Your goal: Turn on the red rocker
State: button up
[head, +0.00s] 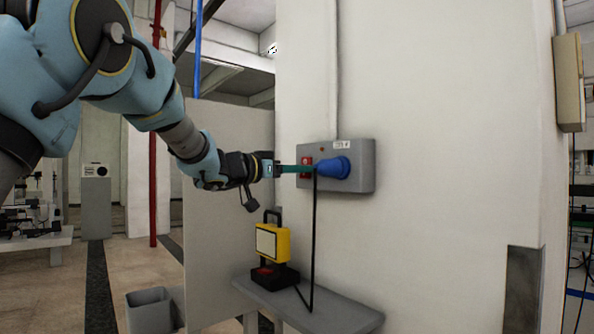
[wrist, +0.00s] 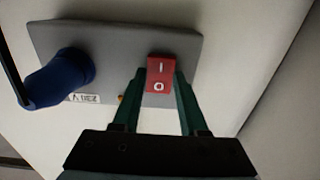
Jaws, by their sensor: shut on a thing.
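The red rocker (wrist: 160,70), marked I and O, sits on a grey wall box (wrist: 120,45). In the head view the rocker (head: 306,162) shows partly, at the box's left end beside a blue plug (head: 332,168). My gripper (wrist: 161,84) has its green fingers at the box face, one on each side of the rocker, closed on it. In the head view my gripper (head: 301,168) reaches the box from the left; its fingers hide part of the rocker. Which way the rocker is tipped I cannot tell.
A black cable (head: 314,235) hangs from the plug to a yellow work lamp (head: 272,243) on a grey shelf (head: 340,312) below. The lamp's panel looks pale. A partition (head: 225,215) stands left of the wall. A grey bin (head: 150,311) is on the floor.

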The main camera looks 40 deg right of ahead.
grip_shut()
jog(key=h+b, duration=0.1)
jog(key=b, duration=0.3)
jog(key=f+h+b, duration=0.1)
jog(key=h+b, duration=0.1)
jog(key=b, duration=0.2)
jog(key=shift+d, duration=0.1)
jog(key=shift+r, duration=0.1)
jog(key=o, duration=0.7)
grip_release()
jog(key=shift+o, duration=0.2)
